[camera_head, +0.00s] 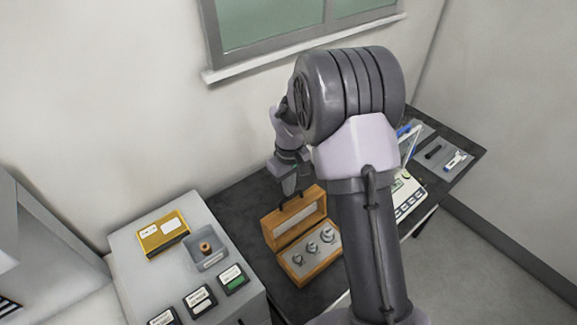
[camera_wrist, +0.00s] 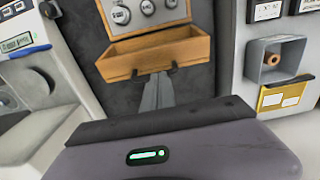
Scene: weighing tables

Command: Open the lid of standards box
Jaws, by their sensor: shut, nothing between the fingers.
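The standards box (camera_head: 318,272) is a wooden case on the dark table. Its lid (camera_head: 298,218) stands raised at the wall side, and several metal weights show inside. In the wrist view the lid (camera_wrist: 165,50) and the weights (camera_wrist: 145,8) show at the top. My gripper (camera_head: 289,192) is shut and empty, close behind the raised lid on the wall side. In the wrist view its fingertips (camera_wrist: 160,78) reach close to the lid's edge. I cannot tell whether they touch it. My arm hides part of the table to the right of the box.
A grey cabinet (camera_head: 130,262) on the left carries a yellow box (camera_head: 162,235), a grey holder (camera_head: 210,254) and several dark labelled cases. A balance (camera_head: 411,195) and a grey tray (camera_head: 455,158) with a blue-ended tool stand right of my arm. The window wall is close behind.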

